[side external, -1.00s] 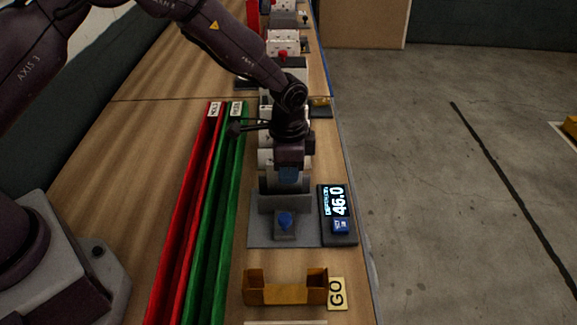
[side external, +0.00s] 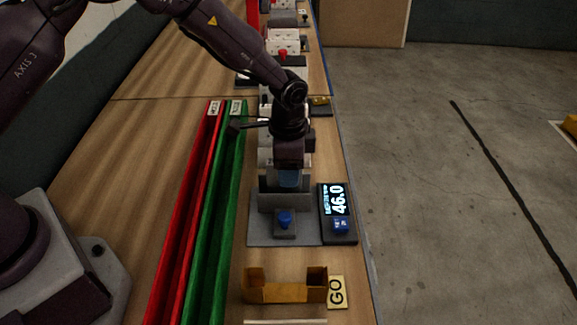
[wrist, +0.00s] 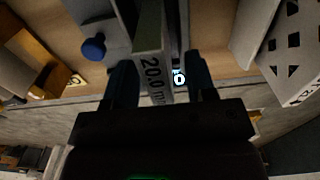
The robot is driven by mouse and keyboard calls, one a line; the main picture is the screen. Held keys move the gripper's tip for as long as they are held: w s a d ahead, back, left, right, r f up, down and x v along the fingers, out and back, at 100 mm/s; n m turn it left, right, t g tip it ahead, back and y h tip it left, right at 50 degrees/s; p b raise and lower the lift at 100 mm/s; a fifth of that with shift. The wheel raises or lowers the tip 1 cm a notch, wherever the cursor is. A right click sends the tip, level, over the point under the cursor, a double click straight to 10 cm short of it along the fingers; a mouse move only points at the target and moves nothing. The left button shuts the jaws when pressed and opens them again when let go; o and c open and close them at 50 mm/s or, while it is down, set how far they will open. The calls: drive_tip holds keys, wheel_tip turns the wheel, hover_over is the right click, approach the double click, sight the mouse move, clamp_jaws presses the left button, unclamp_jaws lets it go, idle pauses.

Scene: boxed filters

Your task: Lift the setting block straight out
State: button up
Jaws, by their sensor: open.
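The setting block (wrist: 152,45) is a grey bar marked "20.0 m…" in the wrist view, with the end of its marking cut off. My gripper (wrist: 160,84) is open, with one dark finger on each side of the block and a visible gap on both sides. In the side view my gripper (side external: 289,180) points down over the grey gauge fixture (side external: 262,232), and the block cannot be clearly told apart there. A blue knob (side external: 285,218) sits at the fixture's front; it also shows in the wrist view (wrist: 94,48).
Red (side external: 180,245) and green (side external: 213,245) channels run along the left. An orange-brown holder (side external: 285,292) and a GO plate (side external: 336,291) are in front. White boxed filters (side external: 284,42) line up behind.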

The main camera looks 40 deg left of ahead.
drive_tip(key=shift+n, duration=0.7)
drive_tip(key=r, duration=0.3)
drive_tip(key=s+r, duration=0.1)
drive_tip(key=r, duration=0.7)
drive_tip(key=shift+s+a+r, duration=0.2)
drive_tip(key=shift+s, duration=0.2)
drive_tip(key=s+a+r+n+t, duration=0.1)
drive_tip(key=s+a+r+n, duration=0.1)
drive_tip(key=s+r, duration=0.3)
drive_tip(key=s+a+r+n+t, duration=0.2)
drive_tip(key=s+a+r, duration=0.3)
drive_tip(key=s, duration=0.5)
drive_tip(key=s+a+r+n+t, duration=0.2)
drive_tip(key=s+r, duration=0.3)
drive_tip(key=s, duration=0.3)
drive_tip(key=shift+s+a+n, duration=0.2)
drive_tip(key=shift+a+n, duration=0.6)
drive_tip(key=o, duration=0.3)
drive_tip(key=shift+s+r+t, duration=0.1)
drive_tip(key=shift+r+t, duration=0.2)
drive_tip(key=o, duration=0.6)
drive_tip(key=shift+a+r, duration=0.1)
